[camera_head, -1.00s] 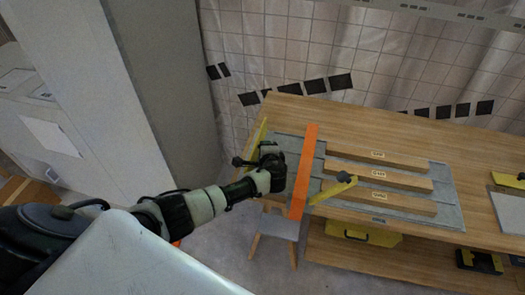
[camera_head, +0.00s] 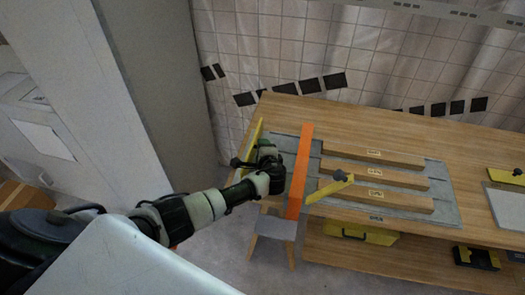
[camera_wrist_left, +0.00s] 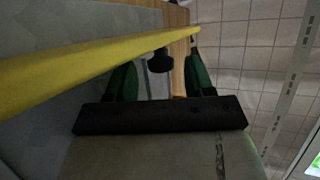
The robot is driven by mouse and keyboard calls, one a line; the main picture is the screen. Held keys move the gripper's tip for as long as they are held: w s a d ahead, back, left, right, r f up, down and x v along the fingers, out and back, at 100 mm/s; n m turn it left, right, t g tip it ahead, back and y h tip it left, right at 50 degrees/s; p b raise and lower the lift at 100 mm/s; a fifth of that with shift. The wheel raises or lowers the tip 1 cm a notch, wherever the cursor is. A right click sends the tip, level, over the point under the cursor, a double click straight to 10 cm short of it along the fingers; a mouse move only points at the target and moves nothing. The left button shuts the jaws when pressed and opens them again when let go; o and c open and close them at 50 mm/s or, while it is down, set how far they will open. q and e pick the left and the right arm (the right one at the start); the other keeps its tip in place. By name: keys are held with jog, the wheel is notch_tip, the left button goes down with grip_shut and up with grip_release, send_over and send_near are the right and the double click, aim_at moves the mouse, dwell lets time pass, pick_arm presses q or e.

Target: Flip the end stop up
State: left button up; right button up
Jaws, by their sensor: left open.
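A long yellow strip (camera_head: 254,145) runs along the left end of the bench, beside my left gripper (camera_head: 262,152). A second yellow bar with a dark knob (camera_head: 328,189) lies to the right of an orange bar (camera_head: 300,172). I cannot tell for sure which yellow piece is the end stop. In the left wrist view, a yellow bar (camera_wrist_left: 85,68) crosses in front of the gripper. The green fingers of my left gripper (camera_wrist_left: 160,78) are apart, and a black knob (camera_wrist_left: 160,61) shows in line with the gap between them. Contact cannot be told. My right gripper is out of view.
Several labelled wooden boards (camera_head: 375,177) lie on a grey panel (camera_head: 447,185) on the bench (camera_head: 365,121). A small stool (camera_head: 275,228) stands below the bench's left end. A yellow case (camera_head: 362,235) sits on the lower shelf. A grey column (camera_head: 160,90) stands left.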

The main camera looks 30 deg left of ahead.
pick_arm(q)
jog(key=shift+s, duration=0.1)
jog(key=v, duration=1)
jog(key=shift+s+d+r, duration=0.1)
jog(key=shift+s+d, duration=0.1)
jog(key=shift+s, duration=0.05)
